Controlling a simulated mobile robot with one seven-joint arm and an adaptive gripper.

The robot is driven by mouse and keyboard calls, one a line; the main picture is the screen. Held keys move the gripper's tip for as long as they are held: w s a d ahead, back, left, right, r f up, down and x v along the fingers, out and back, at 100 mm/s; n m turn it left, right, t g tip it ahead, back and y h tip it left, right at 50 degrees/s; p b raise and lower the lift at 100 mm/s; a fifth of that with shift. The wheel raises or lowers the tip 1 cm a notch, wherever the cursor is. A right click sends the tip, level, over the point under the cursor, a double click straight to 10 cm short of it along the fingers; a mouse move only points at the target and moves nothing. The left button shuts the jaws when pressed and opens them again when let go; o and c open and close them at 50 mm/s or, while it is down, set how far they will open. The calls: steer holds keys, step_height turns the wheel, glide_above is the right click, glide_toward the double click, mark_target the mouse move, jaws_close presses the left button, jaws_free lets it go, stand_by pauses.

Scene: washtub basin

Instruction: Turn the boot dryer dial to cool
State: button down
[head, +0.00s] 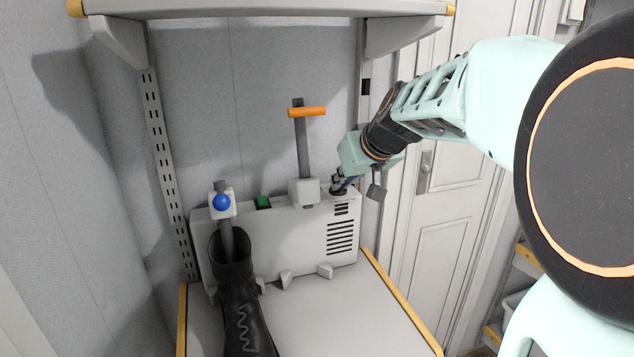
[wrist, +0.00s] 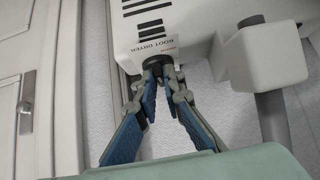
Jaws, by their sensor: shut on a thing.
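The boot dryer (head: 290,240) is a white box against the wall, with vent slots at its right. It also shows upside down in the wrist view (wrist: 205,18), with a BOOT DRYER label. A dark dial (head: 338,191) sits at the top right of the dryer. My gripper (head: 341,183) reaches it from the upper right. In the wrist view, my gripper's (wrist: 160,76) blue-padded fingers close around the dial (wrist: 152,63), which they largely hide. I cannot read the dial's setting or see a pointer.
A black boot (head: 240,305) hangs on the left post, below a blue knob (head: 221,202). A post with an orange handle (head: 307,111) stands left of my gripper. A shelf (head: 260,8) overhangs above. A padlock-like grey piece (head: 376,190) is close by on the right.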

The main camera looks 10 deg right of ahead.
steer(key=n+b, duration=0.1)
steer(key=y+b, duration=0.1)
steer(key=shift+w+d+f+n+g+b, duration=0.2)
steer(key=shift+f+n+g+b, duration=0.1)
steer(key=shift+n+b, duration=0.1)
steer(key=shift+d+n+y+b, duration=0.15)
steer(key=shift+n+y+b, duration=0.45)
steer(key=shift+n+b, duration=0.1)
steer(key=shift+w+d+r+n+g+y, duration=0.15)
steer(key=shift+n+g+y, duration=0.25)
steer(key=shift+n, duration=0.2)
steer(key=shift+d+r+n+g+y, duration=0.15)
steer(key=shift+n+g+y, duration=0.25)
steer(key=shift+n, duration=0.2)
steer(key=shift+w+n+g+y+p, duration=0.15)
steer(key=shift+n+g+y+p, duration=0.5)
steer(key=shift+n, duration=0.65)
steer(key=c, duration=2)
jaws_free()
steer(key=shift+c, duration=0.2)
